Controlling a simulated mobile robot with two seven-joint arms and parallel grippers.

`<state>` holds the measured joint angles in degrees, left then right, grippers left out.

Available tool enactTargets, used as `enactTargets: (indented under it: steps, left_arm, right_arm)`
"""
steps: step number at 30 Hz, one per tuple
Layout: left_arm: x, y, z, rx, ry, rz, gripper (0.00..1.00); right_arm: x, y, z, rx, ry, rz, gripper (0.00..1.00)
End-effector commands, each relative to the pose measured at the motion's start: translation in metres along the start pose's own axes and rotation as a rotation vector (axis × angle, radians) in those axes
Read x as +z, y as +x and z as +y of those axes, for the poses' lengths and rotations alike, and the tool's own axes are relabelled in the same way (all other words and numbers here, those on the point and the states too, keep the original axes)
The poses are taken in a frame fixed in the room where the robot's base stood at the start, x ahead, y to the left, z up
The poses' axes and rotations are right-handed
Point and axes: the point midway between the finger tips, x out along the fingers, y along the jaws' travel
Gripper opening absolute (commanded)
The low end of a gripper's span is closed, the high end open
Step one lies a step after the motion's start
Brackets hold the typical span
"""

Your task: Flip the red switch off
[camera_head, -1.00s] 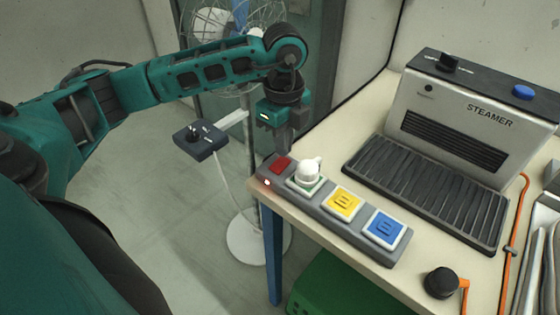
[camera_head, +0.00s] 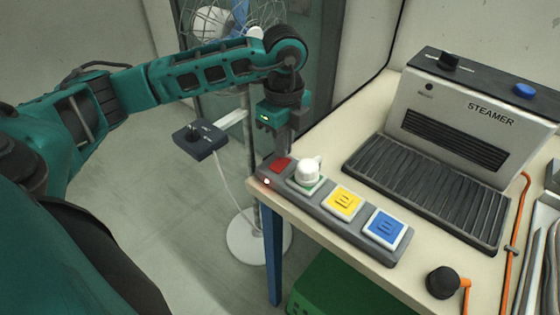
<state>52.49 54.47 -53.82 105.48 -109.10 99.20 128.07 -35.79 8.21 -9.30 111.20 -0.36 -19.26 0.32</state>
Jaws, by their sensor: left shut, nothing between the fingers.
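The red switch (camera_head: 281,164) sits at the left end of a grey switch panel (camera_head: 322,205) on the near edge of the table. A small lit light (camera_head: 267,181) shows beside it at the panel's end. My left gripper (camera_head: 285,152) points down directly behind and over the red switch, its fingers shut and empty. Whether the fingertips touch the switch I cannot tell. My right gripper is not in view.
On the same panel are a white knob (camera_head: 309,170), a yellow switch (camera_head: 343,202) and a blue switch (camera_head: 384,228). A steamer (camera_head: 470,120) stands behind. A fan (camera_head: 215,22) stands left of the table.

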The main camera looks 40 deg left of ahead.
Motion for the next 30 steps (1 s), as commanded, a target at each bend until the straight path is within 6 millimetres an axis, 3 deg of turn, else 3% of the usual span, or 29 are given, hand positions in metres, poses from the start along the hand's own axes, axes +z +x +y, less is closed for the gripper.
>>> enactTargets:
  steps: [30]
  left_arm:
    - [0.000,0.016,0.000,0.001,0.000,0.000,0.00]
  right_arm:
    - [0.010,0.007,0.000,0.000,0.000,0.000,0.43]
